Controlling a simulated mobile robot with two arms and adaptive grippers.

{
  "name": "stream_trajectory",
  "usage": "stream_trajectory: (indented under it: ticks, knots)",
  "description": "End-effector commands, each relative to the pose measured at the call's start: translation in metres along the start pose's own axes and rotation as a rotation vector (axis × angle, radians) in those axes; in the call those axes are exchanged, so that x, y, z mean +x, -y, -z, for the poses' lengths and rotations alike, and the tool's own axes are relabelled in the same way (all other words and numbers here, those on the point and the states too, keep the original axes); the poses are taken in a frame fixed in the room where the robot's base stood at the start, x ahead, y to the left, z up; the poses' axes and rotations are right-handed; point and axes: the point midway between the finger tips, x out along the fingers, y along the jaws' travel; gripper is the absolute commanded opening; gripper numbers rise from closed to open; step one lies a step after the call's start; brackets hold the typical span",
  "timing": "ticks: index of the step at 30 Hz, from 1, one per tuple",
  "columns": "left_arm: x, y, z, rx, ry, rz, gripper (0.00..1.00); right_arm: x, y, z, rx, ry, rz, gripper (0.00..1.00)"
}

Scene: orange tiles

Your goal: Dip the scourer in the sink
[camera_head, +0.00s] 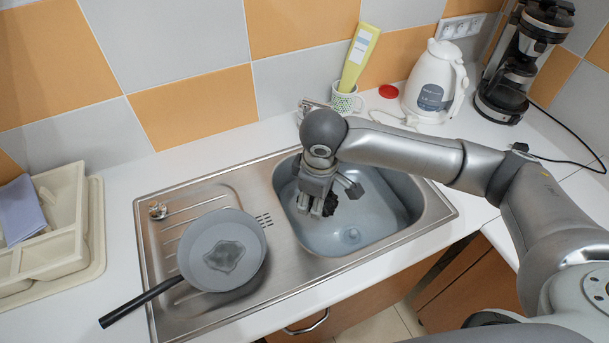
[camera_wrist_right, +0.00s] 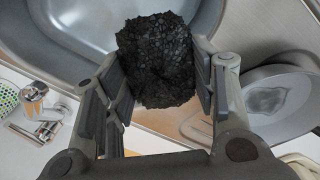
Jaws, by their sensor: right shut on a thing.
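The scourer (camera_wrist_right: 156,60) is a dark, rough, black lump. In the right wrist view it sits between the two fingers of my right gripper (camera_wrist_right: 160,85), which is shut on it. In the head view my right gripper (camera_head: 318,205) points down over the left part of the sink basin (camera_head: 365,225), with the dark scourer (camera_head: 331,204) partly hidden by the fingers. I cannot tell how far above the basin floor it is. The basin looks bluish grey with a drain near its front. My left gripper is not in view.
A pan (camera_head: 247,275) with a grey patch inside lies on the drainboard, its handle over the front left. A cutlery tray (camera_head: 70,260) is at left. A kettle (camera_head: 433,85), a coffee maker (camera_head: 505,85) and a cup (camera_head: 345,102) with a yellow packet (camera_head: 362,50) stand behind the sink.

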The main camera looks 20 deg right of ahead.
Motion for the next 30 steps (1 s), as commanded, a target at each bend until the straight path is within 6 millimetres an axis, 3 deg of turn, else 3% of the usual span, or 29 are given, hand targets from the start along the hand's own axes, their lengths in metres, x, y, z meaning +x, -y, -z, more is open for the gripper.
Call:
stream_trajectory:
  ticks: [1, 15, 24, 30]
  knots:
    - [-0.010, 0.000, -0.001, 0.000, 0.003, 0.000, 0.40, -0.002, -0.003, 0.004, -0.060, -0.011, -0.002, 0.33]
    - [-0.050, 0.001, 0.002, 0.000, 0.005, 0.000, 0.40, 0.026, -0.028, 0.035, -0.647, -0.171, -0.027, 0.33]
    - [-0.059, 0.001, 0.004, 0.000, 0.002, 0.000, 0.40, 0.037, -0.033, 0.042, -0.821, -0.227, -0.027, 0.33]
    - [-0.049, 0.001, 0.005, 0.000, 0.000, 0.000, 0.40, 0.047, -0.032, 0.042, -0.837, -0.232, -0.028, 0.33]
